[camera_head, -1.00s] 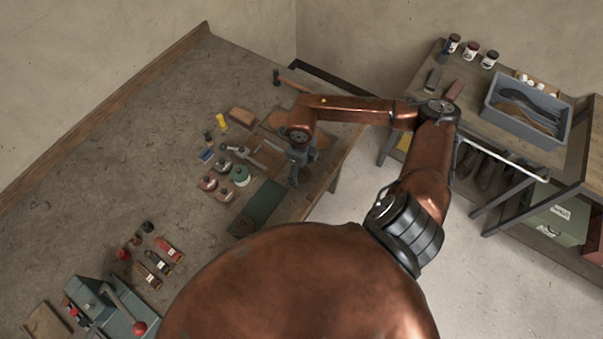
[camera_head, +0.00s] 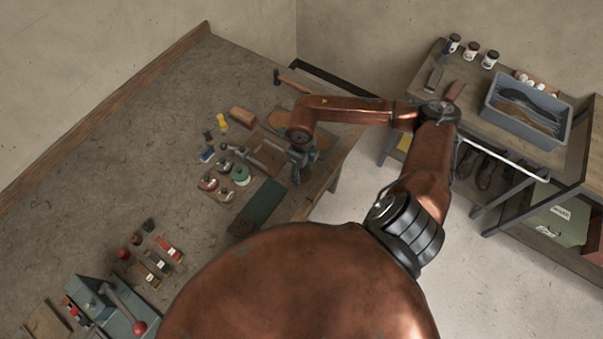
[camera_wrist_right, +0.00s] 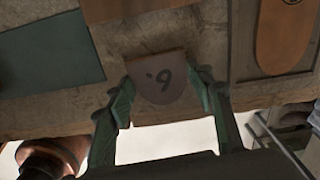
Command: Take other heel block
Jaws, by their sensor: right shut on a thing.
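My right gripper (camera_head: 300,172) is low at the right edge of the workbench in the head view. In the right wrist view its green fingers (camera_wrist_right: 162,80) are shut on a heel block (camera_wrist_right: 160,92). The block is brown and rounded at one end, with a dark mark like a 6 or 9. It lies between the fingertips near the bench edge; I cannot tell whether it touches the bench. In the head view the block is hidden by the gripper. My left gripper is not in view.
A green mat (camera_head: 258,206) lies beside the gripper, with a tan sole piece (camera_wrist_right: 286,35) on the other side. Tins and a green spool (camera_head: 240,174) stand close by. A grey bin (camera_head: 527,110) is on the right-hand table. Open floor separates table and bench.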

